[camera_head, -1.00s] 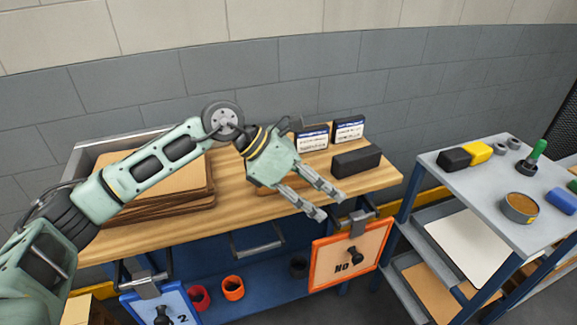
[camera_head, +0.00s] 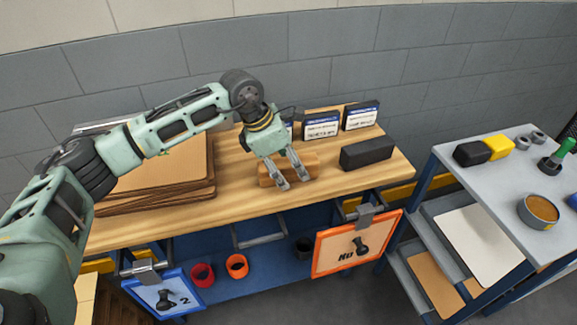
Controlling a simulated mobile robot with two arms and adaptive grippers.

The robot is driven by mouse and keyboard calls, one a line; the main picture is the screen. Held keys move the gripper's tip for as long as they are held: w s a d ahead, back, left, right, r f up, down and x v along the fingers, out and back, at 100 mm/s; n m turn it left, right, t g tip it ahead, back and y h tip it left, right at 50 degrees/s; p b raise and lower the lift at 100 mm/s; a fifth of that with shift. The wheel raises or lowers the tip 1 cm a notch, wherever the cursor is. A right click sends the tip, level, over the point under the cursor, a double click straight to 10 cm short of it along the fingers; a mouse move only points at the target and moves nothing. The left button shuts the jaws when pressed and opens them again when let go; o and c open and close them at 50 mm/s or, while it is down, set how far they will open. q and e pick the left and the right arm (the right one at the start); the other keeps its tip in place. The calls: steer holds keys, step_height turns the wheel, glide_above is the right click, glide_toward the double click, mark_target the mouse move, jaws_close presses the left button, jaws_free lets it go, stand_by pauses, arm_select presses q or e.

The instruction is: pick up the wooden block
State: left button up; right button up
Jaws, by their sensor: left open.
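The wooden block (camera_head: 308,166) lies on the wooden workbench near its front edge, left of a black block. My left gripper (camera_head: 293,184) is open, with its fingers pointing down toward the front of the bench. The fingers and palm overlap the wooden block in the picture and hide part of it. I cannot tell whether they touch it. My right gripper is not in view.
The workbench (camera_head: 250,197) carries a stack of brown boards (camera_head: 160,176) at left, a black block (camera_head: 367,153) at right and small labelled boxes (camera_head: 321,125) behind. A grey cart (camera_head: 490,177) stands at right. Orange (camera_head: 355,245) and blue (camera_head: 165,295) signs hang in front.

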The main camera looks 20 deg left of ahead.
arm_select(q)
steer(key=c, duration=0.8)
jaws_close()
steer(key=shift+r, duration=0.1)
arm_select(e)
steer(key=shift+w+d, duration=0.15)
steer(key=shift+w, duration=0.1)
